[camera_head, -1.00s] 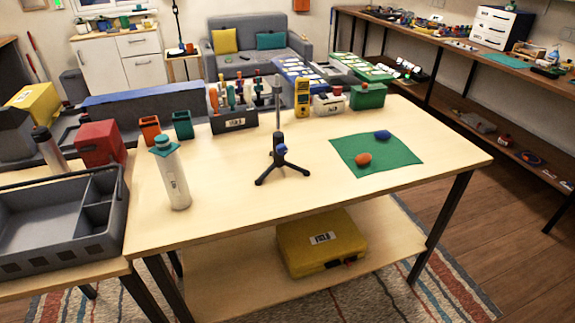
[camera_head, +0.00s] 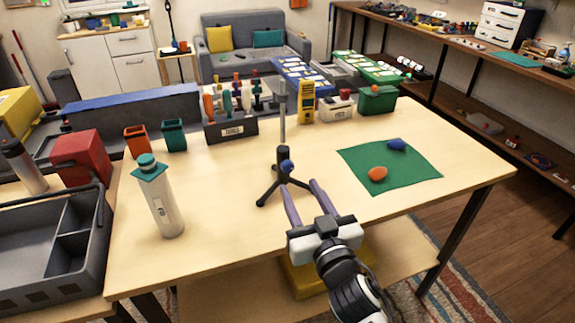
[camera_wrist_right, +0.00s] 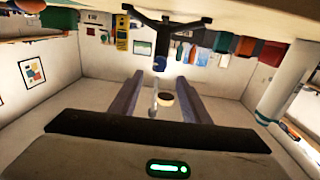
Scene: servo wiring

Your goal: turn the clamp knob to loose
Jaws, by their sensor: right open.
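A black tripod stand (camera_head: 282,130) with a thin grey upright pole stands on the wooden table. Its blue clamp knob (camera_head: 287,166) sits low on the pole, facing the table's front edge. In the wrist view, which is upside down, the knob (camera_wrist_right: 160,64) shows just beyond the fingertips, roughly centred between them. My right gripper (camera_head: 299,187) is open and empty in front of the stand, its two fingers pointing at it. The fingers (camera_wrist_right: 160,84) are apart with nothing between them. My left gripper is not in view.
A green mat (camera_head: 405,180) with an orange (camera_head: 377,173) and a blue lump (camera_head: 396,144) lies right of the stand. A white bottle (camera_head: 160,200) stands at the left. A tool holder (camera_head: 231,131) and yellow meter (camera_head: 303,102) stand behind.

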